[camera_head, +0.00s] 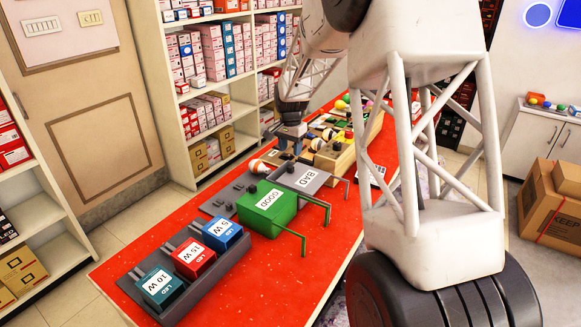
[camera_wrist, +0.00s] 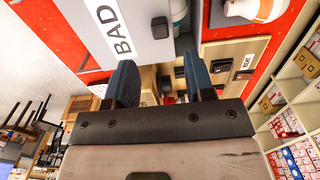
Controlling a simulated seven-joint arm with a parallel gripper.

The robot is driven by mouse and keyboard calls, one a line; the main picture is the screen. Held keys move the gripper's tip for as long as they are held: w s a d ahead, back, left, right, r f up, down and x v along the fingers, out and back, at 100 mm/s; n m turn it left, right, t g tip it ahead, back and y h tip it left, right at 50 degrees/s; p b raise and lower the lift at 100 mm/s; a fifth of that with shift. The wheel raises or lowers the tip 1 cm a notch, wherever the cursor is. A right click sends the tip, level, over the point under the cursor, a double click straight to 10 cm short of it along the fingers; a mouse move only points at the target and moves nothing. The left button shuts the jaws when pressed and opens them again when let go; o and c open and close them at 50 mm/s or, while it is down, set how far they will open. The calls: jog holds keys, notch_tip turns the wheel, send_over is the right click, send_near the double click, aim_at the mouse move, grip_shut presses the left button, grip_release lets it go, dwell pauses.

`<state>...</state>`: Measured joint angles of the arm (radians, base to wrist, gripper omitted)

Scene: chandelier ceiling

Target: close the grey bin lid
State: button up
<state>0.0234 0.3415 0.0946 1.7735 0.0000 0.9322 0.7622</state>
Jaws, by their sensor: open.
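The grey bin (camera_head: 323,181) with its BAD label lies on the red table, just behind the green GOOD bin. Its flat grey top also shows in the wrist view (camera_wrist: 150,45), with the BAD label at the left and a dark knob (camera_wrist: 188,10) at the right.
The green bin (camera_head: 264,203) and its thin green bars stand in front. A rack (camera_head: 184,293) of blue, red and teal LED boxes is at the near left. An orange-and-white bulb (camera_head: 259,167) and wooden boxes (camera_head: 335,158) are close to my gripper. Shelves stand behind.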

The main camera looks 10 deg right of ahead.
aim_at(290, 167)
jog(key=shift+f, duration=0.1)
dwell(0.3)
jog(key=shift+f, duration=3.8)
grip_shut()
